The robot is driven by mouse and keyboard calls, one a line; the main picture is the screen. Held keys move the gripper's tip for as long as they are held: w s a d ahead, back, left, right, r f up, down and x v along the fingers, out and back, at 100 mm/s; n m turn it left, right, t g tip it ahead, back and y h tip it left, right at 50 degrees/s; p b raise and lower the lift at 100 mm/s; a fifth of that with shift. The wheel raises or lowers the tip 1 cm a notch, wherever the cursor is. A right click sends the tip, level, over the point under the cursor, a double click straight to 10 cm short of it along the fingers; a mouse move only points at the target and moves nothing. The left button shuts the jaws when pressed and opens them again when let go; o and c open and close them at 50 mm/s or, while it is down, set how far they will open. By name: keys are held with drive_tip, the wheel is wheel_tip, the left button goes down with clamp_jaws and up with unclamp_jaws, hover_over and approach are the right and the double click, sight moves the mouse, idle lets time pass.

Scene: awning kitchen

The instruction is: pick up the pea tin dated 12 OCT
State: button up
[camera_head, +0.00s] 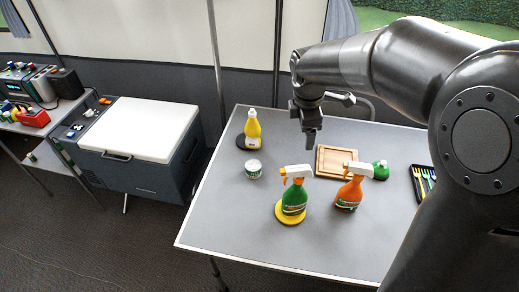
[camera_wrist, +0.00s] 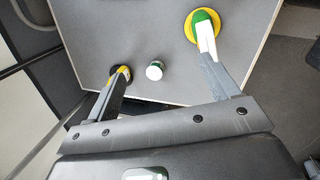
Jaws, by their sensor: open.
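My gripper (camera_head: 311,134) hangs above the table, up and to the right of the tin in the head view. In the wrist view its two fingers (camera_wrist: 166,72) are spread wide with nothing held.
A yellow bottle (camera_head: 252,130) stands behind the tin on a dark disc. A green spray bottle (camera_head: 294,198) on a yellow disc (camera_head: 290,220) and an orange one (camera_head: 349,193) stand to its right. A wooden board (camera_head: 332,158), a green round item (camera_head: 380,170) and a cutlery tray (camera_head: 418,181) lie farther right.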

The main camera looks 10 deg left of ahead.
drive_tip(key=w+a+f+n+g, duration=0.1)
drive_tip(key=w+a+f+n, duration=0.55)
drive_tip(key=a+f, duration=0.25)
drive_tip(key=n+g, duration=0.1)
drive_tip(key=n, duration=0.7)
approach(253, 165)
drive_tip(key=shift+w+d+y, duration=0.1)
drive_tip(key=shift+d+y, duration=0.2)
drive_tip(key=shift+d, duration=0.1)
wheel_tip(253, 165, down, 11)
drive_tip(key=shift+a, duration=0.1)
drive_tip(key=shift+c, duration=0.3)
drive_tip(key=c, duration=1.1)
drive_tip(key=shift+r, duration=0.2)
